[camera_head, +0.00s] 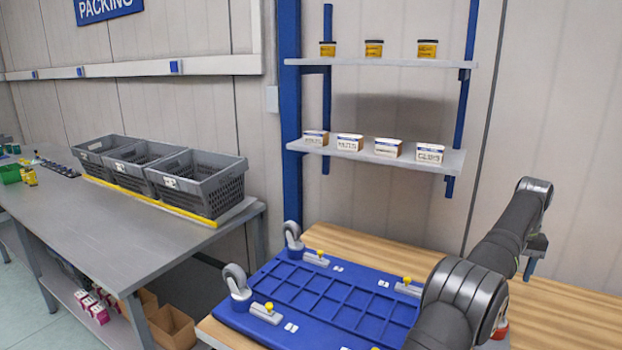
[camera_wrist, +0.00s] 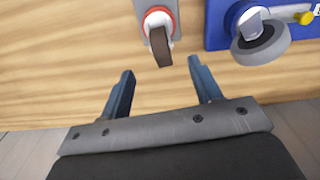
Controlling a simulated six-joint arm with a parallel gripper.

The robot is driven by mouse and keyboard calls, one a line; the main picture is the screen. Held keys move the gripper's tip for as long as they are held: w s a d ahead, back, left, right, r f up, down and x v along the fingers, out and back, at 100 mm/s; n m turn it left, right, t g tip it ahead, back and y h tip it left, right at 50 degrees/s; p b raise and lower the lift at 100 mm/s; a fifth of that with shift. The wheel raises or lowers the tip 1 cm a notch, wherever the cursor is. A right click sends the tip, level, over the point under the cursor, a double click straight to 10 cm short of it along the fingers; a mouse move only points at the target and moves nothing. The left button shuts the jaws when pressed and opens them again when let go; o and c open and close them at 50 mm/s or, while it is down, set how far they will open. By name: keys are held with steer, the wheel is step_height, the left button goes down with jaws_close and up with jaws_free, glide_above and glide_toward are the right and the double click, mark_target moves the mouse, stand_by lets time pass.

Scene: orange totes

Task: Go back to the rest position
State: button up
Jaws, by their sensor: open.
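My gripper (camera_wrist: 162,74) is open, with its two blue-grey fingers apart and nothing between them, above the wooden bench top. In the head view my arm reaches along the right side, and the gripper (camera_head: 530,268) points down at its far end.
Clamps with yellow knobs (camera_head: 408,281) sit around the blue base. A shelf rack (camera_head: 385,157) with small boxes and jars stands behind the bench. Grey crates (camera_head: 205,184) stand on the left table (camera_head: 110,245). Bare wooden bench (camera_head: 570,315) shows at the right.

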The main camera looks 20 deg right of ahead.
step_height(320, 180, down, 11)
steer(key=shift+r, duration=0.2)
step_height(320, 180, up, 8)
steer(key=shift+f, duration=0.2)
steer(key=shift+r, duration=0.5)
